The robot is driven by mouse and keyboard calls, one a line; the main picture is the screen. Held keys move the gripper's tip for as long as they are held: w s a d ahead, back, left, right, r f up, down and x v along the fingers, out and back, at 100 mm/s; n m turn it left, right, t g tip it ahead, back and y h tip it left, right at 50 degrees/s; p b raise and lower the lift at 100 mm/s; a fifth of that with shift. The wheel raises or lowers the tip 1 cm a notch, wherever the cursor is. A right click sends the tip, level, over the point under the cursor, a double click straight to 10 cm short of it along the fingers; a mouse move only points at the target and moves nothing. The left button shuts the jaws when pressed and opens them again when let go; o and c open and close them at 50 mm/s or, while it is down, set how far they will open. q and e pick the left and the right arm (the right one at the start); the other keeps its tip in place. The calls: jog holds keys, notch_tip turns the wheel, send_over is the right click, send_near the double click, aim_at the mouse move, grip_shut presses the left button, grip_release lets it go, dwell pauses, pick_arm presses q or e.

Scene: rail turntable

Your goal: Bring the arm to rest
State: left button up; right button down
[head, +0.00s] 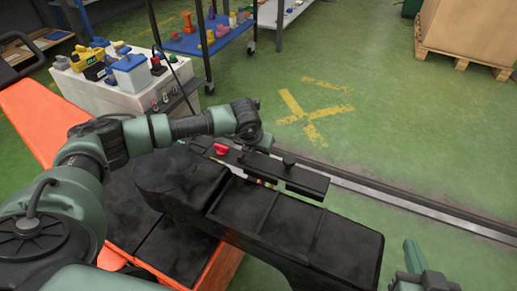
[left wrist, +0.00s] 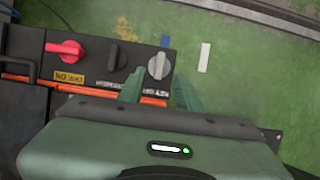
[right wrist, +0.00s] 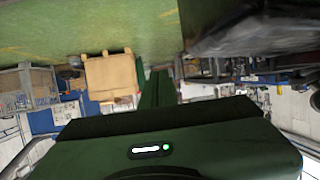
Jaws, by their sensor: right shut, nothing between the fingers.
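My left gripper (head: 262,143) is over the black control panel (head: 310,184), with its fingers partly hidden in the head view. In the left wrist view the green fingers (left wrist: 158,90) stand apart, with nothing between them. Beyond them on the panel are a grey knob (left wrist: 159,66), a black knob (left wrist: 117,56) and a red knob (left wrist: 66,50). The red knob also shows in the head view (head: 221,149). My right gripper (head: 412,258) is at the lower right of the head view, shut and empty; its fingers (right wrist: 155,88) lie together in the right wrist view.
A white cabinet (head: 128,102) with tools and a blue-lidded box stands at the upper left. A blue shelf cart (head: 205,38) is behind it. A rail (head: 420,207) crosses the green floor, which is mostly clear.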

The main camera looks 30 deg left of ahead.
pick_arm(q)
jog(key=shift+s+r, duration=0.3)
jog(key=shift+r, duration=0.25)
pick_arm(e)
jog(key=shift+s+d+f+g, duration=0.2)
jog(key=shift+s+f+g, duration=0.25)
jog(key=shift+f, duration=0.35)
